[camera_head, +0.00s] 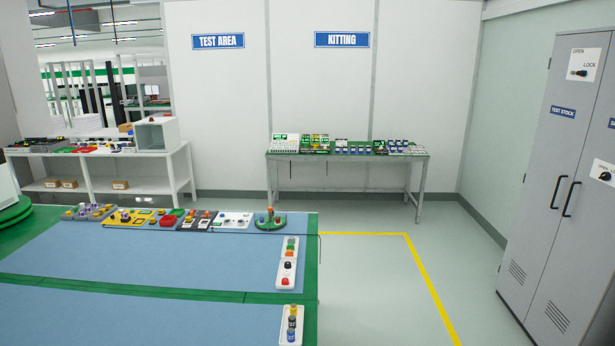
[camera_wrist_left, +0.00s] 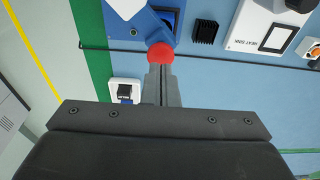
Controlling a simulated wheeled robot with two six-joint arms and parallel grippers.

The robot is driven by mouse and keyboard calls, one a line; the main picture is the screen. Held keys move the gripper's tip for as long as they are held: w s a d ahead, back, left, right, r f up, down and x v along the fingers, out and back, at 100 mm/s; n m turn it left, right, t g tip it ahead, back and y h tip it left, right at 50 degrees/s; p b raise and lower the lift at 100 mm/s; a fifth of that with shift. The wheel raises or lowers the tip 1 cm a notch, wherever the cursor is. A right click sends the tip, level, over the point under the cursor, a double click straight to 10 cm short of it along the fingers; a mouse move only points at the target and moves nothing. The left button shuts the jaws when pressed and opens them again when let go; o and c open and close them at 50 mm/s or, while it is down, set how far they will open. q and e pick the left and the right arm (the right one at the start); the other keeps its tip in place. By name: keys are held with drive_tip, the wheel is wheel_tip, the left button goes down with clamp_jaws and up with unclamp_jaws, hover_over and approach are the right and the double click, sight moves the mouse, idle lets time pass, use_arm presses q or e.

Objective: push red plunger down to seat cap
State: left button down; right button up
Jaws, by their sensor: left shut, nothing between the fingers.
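The red plunger's round knob (camera_wrist_left: 160,52) shows in the left wrist view, on the near edge of a blue fixture (camera_wrist_left: 137,36). My left gripper (camera_wrist_left: 161,68) is shut and empty, with its fingertips right at the knob. I cannot tell whether the tips touch the knob or are above it. The plunger's shaft and the cap are not clearly visible. Neither of my grippers shows in the head view, and I cannot pick out this blue fixture there.
In the left wrist view a black finned block (camera_wrist_left: 205,32) and a white heat sink tray (camera_wrist_left: 262,30) lie right of the fixture. A small white holder (camera_wrist_left: 125,91) is left of the fingers. In the head view several part trays line the blue-topped table (camera_head: 150,255).

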use_arm(q)
drive_tip(key=shift+f, duration=0.15)
drive_tip(key=shift+f+b, duration=0.35)
drive_tip(key=shift+f, duration=0.75)
drive_tip(key=shift+r, duration=0.1)
idle(0.3)
drive_tip(key=shift+r+p, duration=1.15)
drive_tip(key=shift+r, duration=1.1)
